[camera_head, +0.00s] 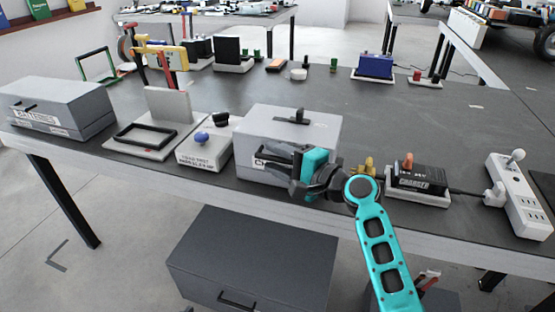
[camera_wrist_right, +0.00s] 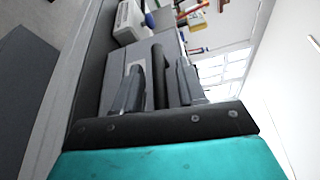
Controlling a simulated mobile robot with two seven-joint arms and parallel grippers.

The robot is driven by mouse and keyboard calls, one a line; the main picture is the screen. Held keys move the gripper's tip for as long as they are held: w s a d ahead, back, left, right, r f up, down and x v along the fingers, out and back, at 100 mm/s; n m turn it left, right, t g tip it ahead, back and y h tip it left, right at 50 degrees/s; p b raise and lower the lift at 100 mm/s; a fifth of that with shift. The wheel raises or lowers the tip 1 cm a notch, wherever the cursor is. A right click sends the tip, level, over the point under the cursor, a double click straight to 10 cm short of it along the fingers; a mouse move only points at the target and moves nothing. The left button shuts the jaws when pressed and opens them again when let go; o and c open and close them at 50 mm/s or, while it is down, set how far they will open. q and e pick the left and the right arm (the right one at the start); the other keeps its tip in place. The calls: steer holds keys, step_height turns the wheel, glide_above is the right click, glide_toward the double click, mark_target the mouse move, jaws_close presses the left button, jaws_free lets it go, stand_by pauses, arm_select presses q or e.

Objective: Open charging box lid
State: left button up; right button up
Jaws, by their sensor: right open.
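The charging box (camera_head: 325,135) is a grey box on the table's front part, with a label starting "CH" on its front and a black fitting on top. Its lid looks shut. My right gripper (camera_head: 270,162) is at the box's front, partly covering the label and the black front handle (camera_head: 262,156). In the right wrist view the gripper (camera_wrist_right: 158,88) is open, with a dark bar, seemingly the handle (camera_wrist_right: 160,72), between its two fingers. I cannot tell whether they touch it. My left gripper is not in view.
Left of the box stand a white block with knobs (camera_head: 203,153), a plate with a black frame (camera_head: 150,135) and a grey batteries box (camera_head: 62,105). Right are a charger (camera_head: 418,178) and a white power strip (camera_head: 520,200). A dark drawer unit (camera_head: 250,262) is below the table.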

steer(key=shift+c, duration=0.4)
jaws_close()
